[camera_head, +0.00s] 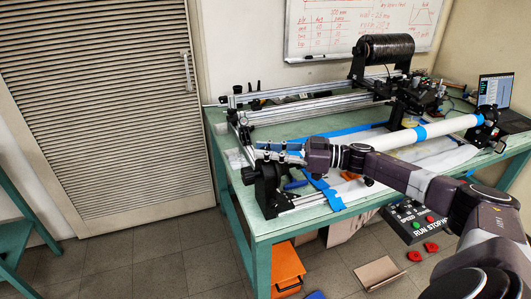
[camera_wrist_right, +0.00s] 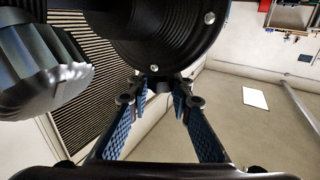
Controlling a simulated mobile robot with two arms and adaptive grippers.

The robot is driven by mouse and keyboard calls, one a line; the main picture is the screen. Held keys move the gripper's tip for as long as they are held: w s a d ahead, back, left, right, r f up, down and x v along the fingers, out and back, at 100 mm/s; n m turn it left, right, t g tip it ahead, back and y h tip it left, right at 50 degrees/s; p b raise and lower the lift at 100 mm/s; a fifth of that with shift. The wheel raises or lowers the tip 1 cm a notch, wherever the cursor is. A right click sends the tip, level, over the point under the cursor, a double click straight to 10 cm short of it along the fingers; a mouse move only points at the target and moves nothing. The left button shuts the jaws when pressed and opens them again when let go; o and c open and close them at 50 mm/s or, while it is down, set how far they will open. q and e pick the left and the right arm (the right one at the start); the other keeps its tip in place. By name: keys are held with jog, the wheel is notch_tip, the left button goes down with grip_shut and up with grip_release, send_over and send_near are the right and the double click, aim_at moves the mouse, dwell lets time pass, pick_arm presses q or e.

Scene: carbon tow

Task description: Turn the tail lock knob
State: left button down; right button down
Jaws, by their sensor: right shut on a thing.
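The black tailstock (camera_head: 266,187) stands at the near left corner of the green table, with a round black knob on its left side (camera_head: 248,175). My right gripper (camera_head: 262,152) reaches in from the right, over the tailstock top, its blue-padded fingers pointing left. In the right wrist view, its fingertips (camera_wrist_right: 158,88) close on a small dark part (camera_wrist_right: 159,84) below a large black disc (camera_wrist_right: 165,30). I take this part to be the tail lock knob; the fingers hide much of it. My left gripper is not in view.
The green table (camera_head: 245,232) carries a rail frame, a black spool (camera_head: 384,48), a white tube (camera_head: 400,138) and a laptop (camera_head: 494,91). An orange box (camera_head: 287,270) is below. A grey fluted object (camera_wrist_right: 45,70) is close at left in the wrist view.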

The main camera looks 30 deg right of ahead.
jog(key=c, duration=1.7)
grip_release()
jog(key=v, duration=1.2)
